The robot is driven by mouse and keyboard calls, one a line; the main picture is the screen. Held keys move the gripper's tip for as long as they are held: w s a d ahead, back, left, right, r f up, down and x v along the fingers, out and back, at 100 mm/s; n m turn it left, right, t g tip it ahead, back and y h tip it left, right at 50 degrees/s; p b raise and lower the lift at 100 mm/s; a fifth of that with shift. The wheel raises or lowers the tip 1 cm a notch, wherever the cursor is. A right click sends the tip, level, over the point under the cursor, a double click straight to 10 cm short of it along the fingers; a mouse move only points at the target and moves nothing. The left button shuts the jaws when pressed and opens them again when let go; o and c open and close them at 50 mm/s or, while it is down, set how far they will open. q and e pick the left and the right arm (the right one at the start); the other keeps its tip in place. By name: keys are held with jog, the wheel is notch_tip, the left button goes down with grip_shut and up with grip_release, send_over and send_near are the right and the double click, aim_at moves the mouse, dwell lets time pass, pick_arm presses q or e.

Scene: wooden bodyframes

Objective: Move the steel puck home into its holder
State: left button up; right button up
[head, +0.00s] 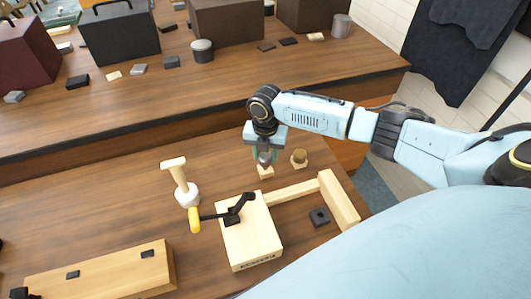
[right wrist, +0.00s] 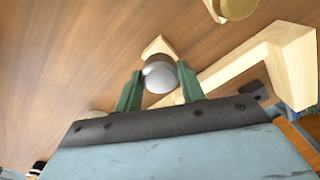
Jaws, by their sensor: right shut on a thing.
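The steel puck (head: 264,158) is a small grey round piece, held low between the fingers of my right gripper (head: 265,154). In the right wrist view the puck (right wrist: 160,75) shows as a shiny silver round between the two green fingertips. A small pale wooden holder (head: 265,173) sits on the bench directly below the gripper. It also shows just beyond the puck in the right wrist view (right wrist: 158,45), partly hidden by it. I cannot tell whether puck and holder touch. My left gripper is not in view.
A brass-coloured puck (head: 299,155) on a similar base stands right of the gripper. The bench left of the gripper is mostly clear.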

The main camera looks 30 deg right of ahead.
aim_at(266, 155)
jog(key=shift+r+p, duration=0.1)
jog(key=shift+p, duration=0.65)
dwell(1.1)
jog(key=shift+f+b, duration=1.05)
jog(key=shift+f, duration=0.65)
jog(key=o, duration=1.2)
notch_tip(266, 155, up, 13)
jog(key=shift+r+p, duration=0.2)
jog(key=shift+p, duration=0.3)
